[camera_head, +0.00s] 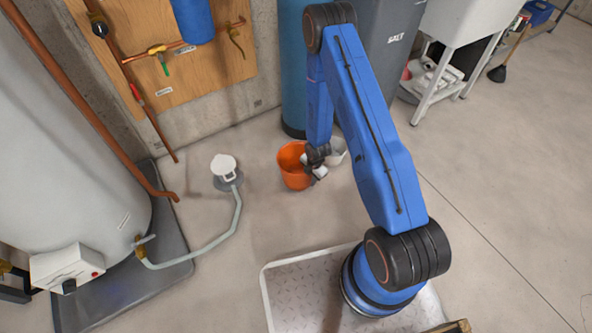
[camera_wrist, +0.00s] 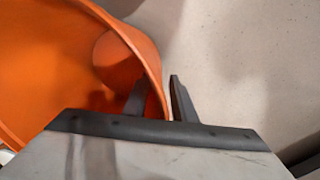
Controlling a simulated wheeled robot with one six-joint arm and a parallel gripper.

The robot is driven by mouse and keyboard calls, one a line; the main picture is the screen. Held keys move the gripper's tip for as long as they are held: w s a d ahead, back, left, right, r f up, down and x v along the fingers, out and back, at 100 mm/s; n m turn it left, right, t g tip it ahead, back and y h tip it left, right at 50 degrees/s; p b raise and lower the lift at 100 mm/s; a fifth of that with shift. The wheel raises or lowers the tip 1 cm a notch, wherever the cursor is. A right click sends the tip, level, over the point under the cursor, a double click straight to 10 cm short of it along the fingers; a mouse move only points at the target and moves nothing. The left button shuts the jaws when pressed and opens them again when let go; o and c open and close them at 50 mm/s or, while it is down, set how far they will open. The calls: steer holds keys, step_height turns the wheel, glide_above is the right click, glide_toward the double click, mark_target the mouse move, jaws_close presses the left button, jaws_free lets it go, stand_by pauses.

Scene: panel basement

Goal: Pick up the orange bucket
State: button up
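The orange bucket (camera_head: 291,168) stands upright on the concrete floor, left of my gripper (camera_head: 317,173) in the head view. My gripper is at the bucket's right rim. In the wrist view the orange bucket (camera_wrist: 40,70) fills the upper left. The two dark fingers of my gripper (camera_wrist: 158,92) are apart, one inside the bucket and one outside, with the rim between them. A gap shows beside the rim, so the fingers do not look closed on it. Part of the bucket's right side is hidden behind my gripper in the head view.
A blue tank (camera_head: 293,70) stands behind. A white floor fitting (camera_head: 224,169) with a hose (camera_head: 215,243) lies to the left. The floor in front of the bucket is clear.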

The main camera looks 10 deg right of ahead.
jaws_close()
steer(key=shift+r, duration=0.15)
